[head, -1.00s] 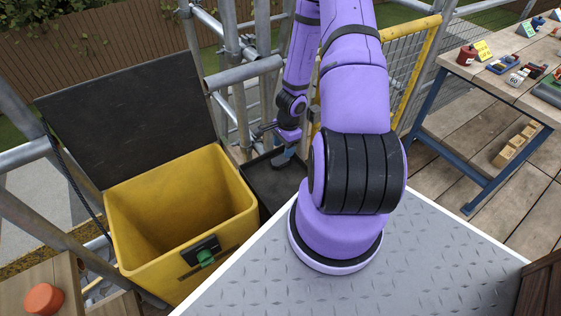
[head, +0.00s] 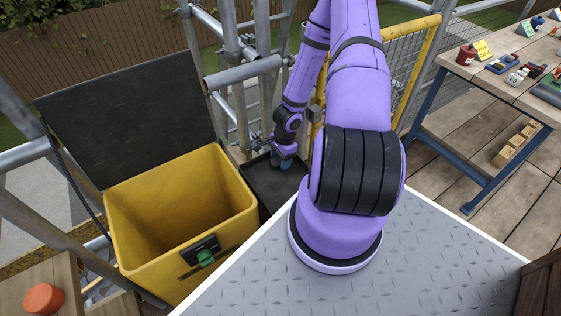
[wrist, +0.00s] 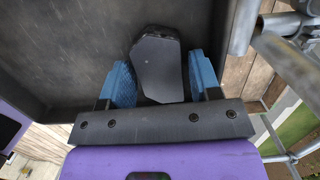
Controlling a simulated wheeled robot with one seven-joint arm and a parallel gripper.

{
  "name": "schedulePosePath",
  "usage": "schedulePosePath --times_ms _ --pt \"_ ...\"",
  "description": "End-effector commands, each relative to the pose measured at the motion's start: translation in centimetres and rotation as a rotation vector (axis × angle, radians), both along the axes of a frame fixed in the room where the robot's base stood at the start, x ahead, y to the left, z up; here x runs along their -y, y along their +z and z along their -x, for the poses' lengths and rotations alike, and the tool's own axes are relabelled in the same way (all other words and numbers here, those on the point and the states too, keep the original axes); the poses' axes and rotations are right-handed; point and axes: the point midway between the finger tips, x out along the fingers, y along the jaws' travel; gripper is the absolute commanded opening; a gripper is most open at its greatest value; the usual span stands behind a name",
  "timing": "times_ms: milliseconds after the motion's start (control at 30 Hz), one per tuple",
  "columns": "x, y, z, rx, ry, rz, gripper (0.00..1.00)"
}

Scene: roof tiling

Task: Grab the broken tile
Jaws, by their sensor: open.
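The broken tile (wrist: 158,68) is a dark grey slab with an uneven outline, lying on the floor of a black tray. In the wrist view it lies between the two blue fingers of my gripper (wrist: 160,84), with a narrow gap showing on each side. My gripper is open and its fingers are not closed on the tile. In the head view my gripper (head: 282,161) is low over the black tray (head: 270,192), and the tile cannot be made out there.
An open, empty-looking yellow bin (head: 180,210) with its black lid (head: 130,120) raised stands left of the tray. Scaffold tubes (head: 245,75) rise close behind my gripper. A workbench (head: 510,75) with tools is at the right. An orange-red round object (head: 44,298) sits at lower left.

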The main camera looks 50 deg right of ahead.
Motion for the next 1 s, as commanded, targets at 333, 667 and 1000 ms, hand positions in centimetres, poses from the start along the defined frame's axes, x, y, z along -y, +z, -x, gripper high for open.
schedulePosePath --times_ms 333,667,1000 --pt "0.0 0.0 0.0 0.0 0.0 0.0 0.16" --pt "0.1 0.4 0.0 0.0 0.001 0.002 0.16" --pt "0.1 3.5 -0.1 0.0 0.002 0.004 0.16"
